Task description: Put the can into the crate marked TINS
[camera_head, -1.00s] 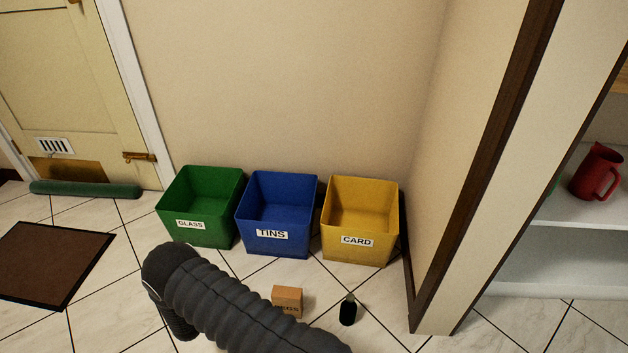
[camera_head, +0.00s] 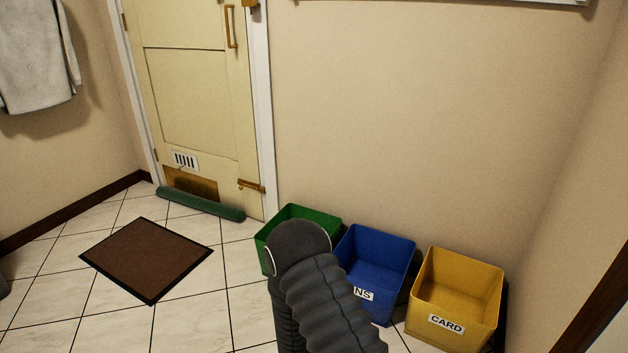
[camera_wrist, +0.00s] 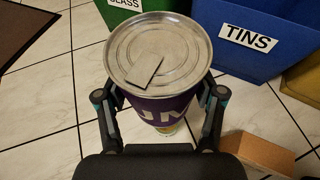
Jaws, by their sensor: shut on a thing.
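The can (camera_wrist: 158,52) has a silver lid with a tab and a purple label with pale letters. In the wrist view it stands between the fingers of my gripper (camera_wrist: 160,105), which is shut on it. The blue crate marked TINS (camera_wrist: 248,38) is ahead and to the right of the can there. In the head view the blue crate (camera_head: 378,256) looks empty, and my arm covers part of its label. My gripper and the can are hidden behind my arm in the head view.
The green crate (camera_head: 296,214) stands left of the blue one and the yellow CARD crate (camera_head: 458,292) right. A cardboard box (camera_wrist: 258,152) lies on the floor at the wrist view's lower right. A brown mat (camera_head: 148,258) lies on the tiles at left.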

